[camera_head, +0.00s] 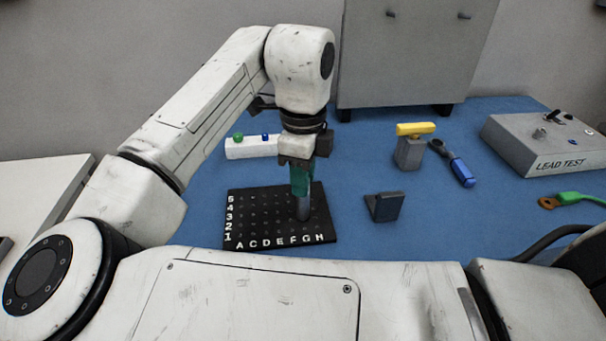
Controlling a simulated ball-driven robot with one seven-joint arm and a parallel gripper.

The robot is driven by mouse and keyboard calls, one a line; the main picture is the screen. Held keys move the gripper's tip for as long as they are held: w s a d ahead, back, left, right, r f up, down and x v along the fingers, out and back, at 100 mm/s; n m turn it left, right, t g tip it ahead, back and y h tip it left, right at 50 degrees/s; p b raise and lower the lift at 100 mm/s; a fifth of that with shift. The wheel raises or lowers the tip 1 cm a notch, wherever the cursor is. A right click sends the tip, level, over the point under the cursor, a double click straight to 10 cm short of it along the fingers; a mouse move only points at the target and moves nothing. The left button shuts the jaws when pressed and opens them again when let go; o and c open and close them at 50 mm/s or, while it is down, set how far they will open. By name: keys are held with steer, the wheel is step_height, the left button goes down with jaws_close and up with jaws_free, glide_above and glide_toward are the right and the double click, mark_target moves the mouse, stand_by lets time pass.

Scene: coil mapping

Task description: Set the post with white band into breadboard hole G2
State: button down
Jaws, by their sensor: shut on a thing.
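The black breadboard (240,208) lies on the blue table, with white letters along its front edge and numbers 1 to 5 up its left side. My gripper (302,180) points down over the board's right part, its teal fingers shut on a grey post (304,208). The post is upright, and its lower end appears at the board near the columns toward G. I cannot tell whether it is in a hole or just above one. No white band is discernible on it; its upper part is hidden by the fingers.
A white block (250,149) with green and blue tops stands behind the board. A dark angled block (383,207) is close on the right. Further right are a grey block with a yellow top (409,149), a blue-handled tool (460,168) and the lead test box (545,145).

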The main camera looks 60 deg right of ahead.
steer(key=c, duration=0.8)
jaws_free()
steer(key=shift+c, duration=0.2)
step_height(320, 180, up, 11)
steer(key=shift+f+p, duration=0.15)
steer(key=shift+p, duration=0.2)
